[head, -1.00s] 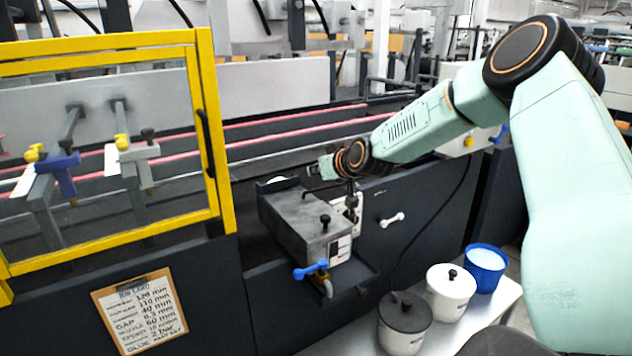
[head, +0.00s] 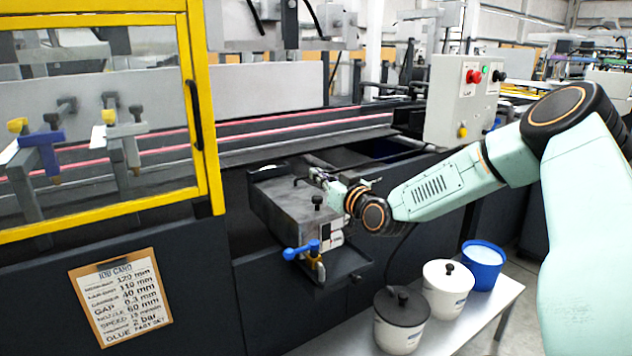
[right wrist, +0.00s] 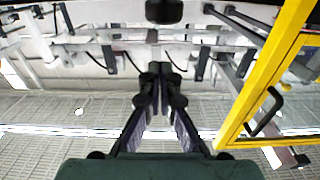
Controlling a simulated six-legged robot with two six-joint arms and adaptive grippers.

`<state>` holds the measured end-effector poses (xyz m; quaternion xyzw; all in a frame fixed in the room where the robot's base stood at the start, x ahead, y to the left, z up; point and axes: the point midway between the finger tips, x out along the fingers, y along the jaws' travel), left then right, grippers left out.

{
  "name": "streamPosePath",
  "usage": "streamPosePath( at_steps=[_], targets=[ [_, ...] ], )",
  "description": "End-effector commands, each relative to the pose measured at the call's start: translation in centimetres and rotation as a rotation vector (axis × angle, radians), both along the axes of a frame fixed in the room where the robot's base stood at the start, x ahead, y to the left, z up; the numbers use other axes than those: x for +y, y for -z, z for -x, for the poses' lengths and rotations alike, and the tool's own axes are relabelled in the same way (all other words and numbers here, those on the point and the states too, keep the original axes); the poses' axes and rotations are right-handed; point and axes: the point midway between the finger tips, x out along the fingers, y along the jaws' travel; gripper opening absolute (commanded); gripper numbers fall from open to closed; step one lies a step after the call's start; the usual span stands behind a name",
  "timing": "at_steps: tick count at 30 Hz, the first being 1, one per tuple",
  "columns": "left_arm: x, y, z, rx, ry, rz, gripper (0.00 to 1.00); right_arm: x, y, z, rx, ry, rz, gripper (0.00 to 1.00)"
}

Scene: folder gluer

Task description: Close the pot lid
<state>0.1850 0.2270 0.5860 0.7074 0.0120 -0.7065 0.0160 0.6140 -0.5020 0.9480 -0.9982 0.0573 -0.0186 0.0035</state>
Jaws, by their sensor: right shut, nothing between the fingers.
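The glue pot is a grey metal box (head: 281,223) on the front of the dark machine. Its flat grey lid (head: 292,204) has a black knob (head: 317,201) near the front right corner. The lid looks roughly flat on the box, but I cannot tell whether it lies fully down. My right gripper (head: 314,176) is over the back right part of the pot, pointing left; whether it touches the lid is unclear. In the right wrist view its fingers (right wrist: 160,78) are shut and empty. My left gripper is out of view.
A blue-handled valve (head: 301,250) projects at the pot's front. A yellow-framed guard (head: 201,130) stands left. A low table (head: 488,310) bears a dark-lidded pot (head: 400,325), a white-lidded pot (head: 446,292) and a blue bucket (head: 484,266). A control box (head: 462,105) stands behind my right arm.

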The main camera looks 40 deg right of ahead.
Motion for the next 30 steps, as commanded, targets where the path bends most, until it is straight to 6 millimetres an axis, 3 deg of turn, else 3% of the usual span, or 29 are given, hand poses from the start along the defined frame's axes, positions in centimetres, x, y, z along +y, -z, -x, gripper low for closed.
streamPosePath(
  at_steps=[1, 13, 30],
  targets=[
    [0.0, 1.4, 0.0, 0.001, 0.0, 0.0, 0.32, 0.0, 1.1, 0.3, -0.026, 0.001, 0.001, 0.0],
    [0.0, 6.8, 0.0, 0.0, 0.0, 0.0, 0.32, 0.2, 3.9, 1.9, -0.228, 0.0, 0.024, 0.0],
    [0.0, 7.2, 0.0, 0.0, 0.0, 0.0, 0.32, 0.3, 5.5, 2.6, -0.257, -0.001, 0.028, 0.0]
  ],
)
